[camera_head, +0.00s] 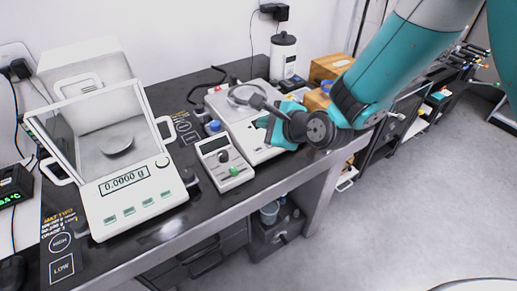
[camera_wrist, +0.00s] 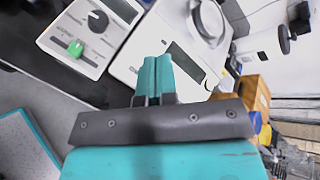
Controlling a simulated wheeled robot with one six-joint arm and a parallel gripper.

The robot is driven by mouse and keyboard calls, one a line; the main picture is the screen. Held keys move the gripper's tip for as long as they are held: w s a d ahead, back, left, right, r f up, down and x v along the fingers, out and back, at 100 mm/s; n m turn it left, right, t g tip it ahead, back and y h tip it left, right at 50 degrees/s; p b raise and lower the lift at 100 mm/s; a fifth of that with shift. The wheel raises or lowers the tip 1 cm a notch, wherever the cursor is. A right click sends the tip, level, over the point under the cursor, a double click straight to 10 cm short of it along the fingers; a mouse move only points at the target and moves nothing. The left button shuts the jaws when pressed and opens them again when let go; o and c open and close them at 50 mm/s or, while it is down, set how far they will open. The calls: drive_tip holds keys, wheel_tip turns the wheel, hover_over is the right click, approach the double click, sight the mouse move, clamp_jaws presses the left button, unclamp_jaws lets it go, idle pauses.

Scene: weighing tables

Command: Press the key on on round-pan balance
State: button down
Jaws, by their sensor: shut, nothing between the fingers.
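The round-pan balance (camera_head: 219,106) is a low white instrument on the dark bench, partly hidden behind my arm in the head view. In the wrist view its white body (camera_wrist: 127,62) lies beyond my fingers, with a dark display (camera_wrist: 187,63) and a round pan (camera_wrist: 207,20). My gripper (camera_head: 268,122) is over the front part of this balance. In the wrist view its teal fingers (camera_wrist: 155,66) are together with nothing between them, and they cover part of the front panel. I cannot make out the on key or whether the fingertips touch the panel.
A small white instrument with a knob and green slider (camera_head: 224,163) stands left of the balance. A glass-shielded balance (camera_head: 137,190) reading 0.0000 g is further left. A white canister (camera_head: 283,55) and wooden boxes (camera_head: 331,67) stand behind. The floor (camera_head: 400,215) at right is open.

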drive_tip(key=b, duration=0.5)
hover_over(258, 150)
drive_tip(key=s+d, duration=0.1)
drive_tip(key=s, duration=0.1)
wheel_tip(258, 150, down, 6)
drive_tip(key=f, duration=0.1)
drive_tip(key=shift+w+a+f+b, duration=0.2)
drive_tip(key=shift+w+f+b, duration=0.25)
drive_tip(key=shift+f, duration=0.2)
drive_tip(key=shift+f, duration=0.1)
idle(0.9)
drive_tip(key=shift+f, duration=0.3)
drive_tip(key=shift+w+a+f+b, duration=0.1)
drive_tip(key=shift+f+b, duration=0.25)
drive_tip(key=shift+b, duration=0.05)
idle(0.5)
drive_tip(key=shift+r+p, duration=0.65)
drive_tip(key=shift+r, duration=0.1)
drive_tip(key=shift+s+r, duration=0.1)
drive_tip(key=shift+s, duration=0.1)
